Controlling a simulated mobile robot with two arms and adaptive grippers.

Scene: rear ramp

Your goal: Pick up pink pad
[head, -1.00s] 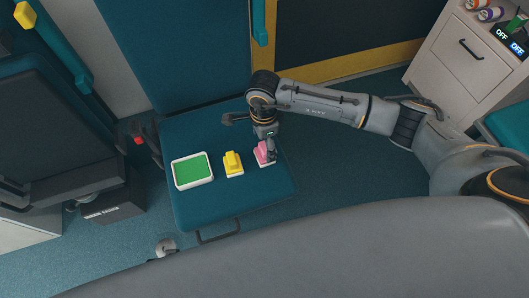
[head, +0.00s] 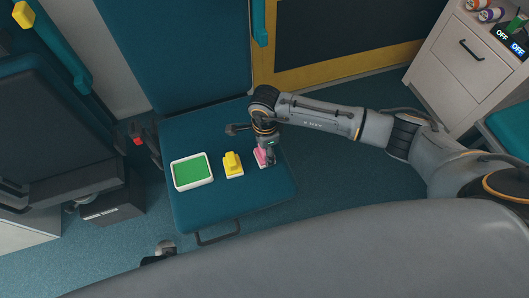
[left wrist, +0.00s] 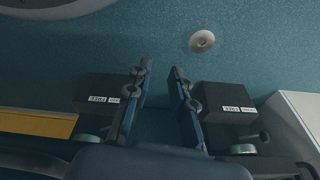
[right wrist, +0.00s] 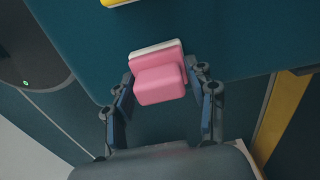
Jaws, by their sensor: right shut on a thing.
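The pink pad (head: 260,157) is a pink block with a grip on a pale base, at the right side of the blue seat (head: 215,222). My right gripper (head: 269,157) is at the pad and partly hides it in the head view. In the right wrist view, the fingers of my right gripper (right wrist: 162,92) are on both sides of the pink pad (right wrist: 160,80), shut on it. I cannot tell whether the base is clear of the seat. My left gripper (left wrist: 160,78) shows in the left wrist view, fingers apart with nothing between them, above the floor.
A yellow pad (head: 233,165) stands left of the pink one, and a white tray with a green inside (head: 192,171) lies further left. A white cabinet (head: 465,65) stands at the upper right. The seat's front part is clear.

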